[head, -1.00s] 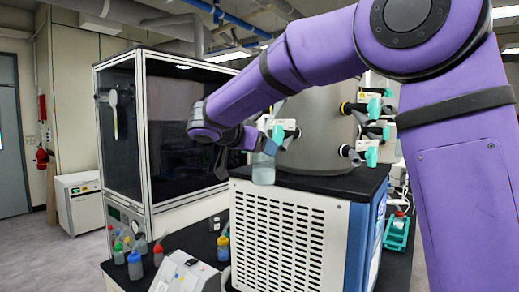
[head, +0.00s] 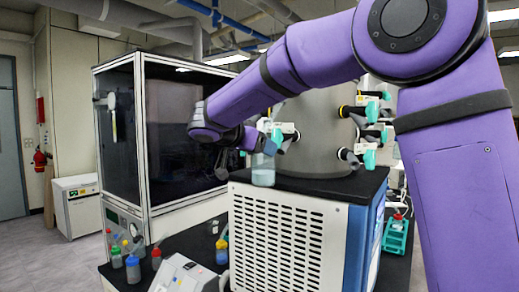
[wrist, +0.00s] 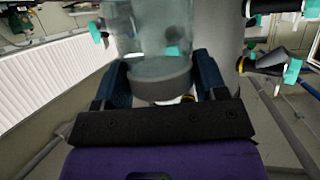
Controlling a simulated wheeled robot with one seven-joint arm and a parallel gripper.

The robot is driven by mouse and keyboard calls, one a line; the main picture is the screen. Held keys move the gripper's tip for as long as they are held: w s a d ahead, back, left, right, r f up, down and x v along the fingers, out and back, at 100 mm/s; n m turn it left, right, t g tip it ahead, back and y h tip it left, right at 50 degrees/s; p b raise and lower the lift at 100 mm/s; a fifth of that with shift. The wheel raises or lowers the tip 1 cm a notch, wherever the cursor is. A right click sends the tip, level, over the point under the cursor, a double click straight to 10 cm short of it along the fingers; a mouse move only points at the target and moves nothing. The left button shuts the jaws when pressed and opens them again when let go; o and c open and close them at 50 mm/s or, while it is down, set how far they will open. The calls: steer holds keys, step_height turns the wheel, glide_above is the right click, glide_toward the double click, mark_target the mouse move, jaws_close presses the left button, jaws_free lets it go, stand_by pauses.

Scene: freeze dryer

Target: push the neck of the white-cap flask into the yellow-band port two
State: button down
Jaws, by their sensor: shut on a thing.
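The flask (head: 263,174) is a clear, pale bluish vessel hanging upright just above the dryer's black top, in front of the grey drum. My gripper (head: 262,144) is shut on its upper part. In the wrist view my gripper's (wrist: 163,72) two dark blue fingers stand on either side of the flask's grey collar (wrist: 162,88), with the glass body (wrist: 150,32) beyond. A port with a teal handle (head: 277,136) is close by the flask neck; whether they touch is hidden. A yellow-banded port (head: 345,111) shows farther right on the drum.
The grey drum (head: 320,140) stands on the white louvred dryer cabinet (head: 285,235). More teal-handled ports (head: 370,158) project at its right. A glass-fronted cabinet (head: 175,140) stands left. Several small coloured bottles (head: 133,268) stand on the bench below. A teal rack (head: 395,237) is at right.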

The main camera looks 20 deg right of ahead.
steer(key=shift+w+d+r, duration=0.1)
steer(key=shift+d+r, duration=0.1)
steer(key=shift+c, duration=0.5)
jaws_free()
steer(key=shift+a, duration=0.1)
steer(key=v, duration=1)
steer(key=shift+a, duration=0.25)
steer(key=shift+r, duration=0.15)
steer(key=v, duration=0.7)
steer(key=shift+d, duration=0.1)
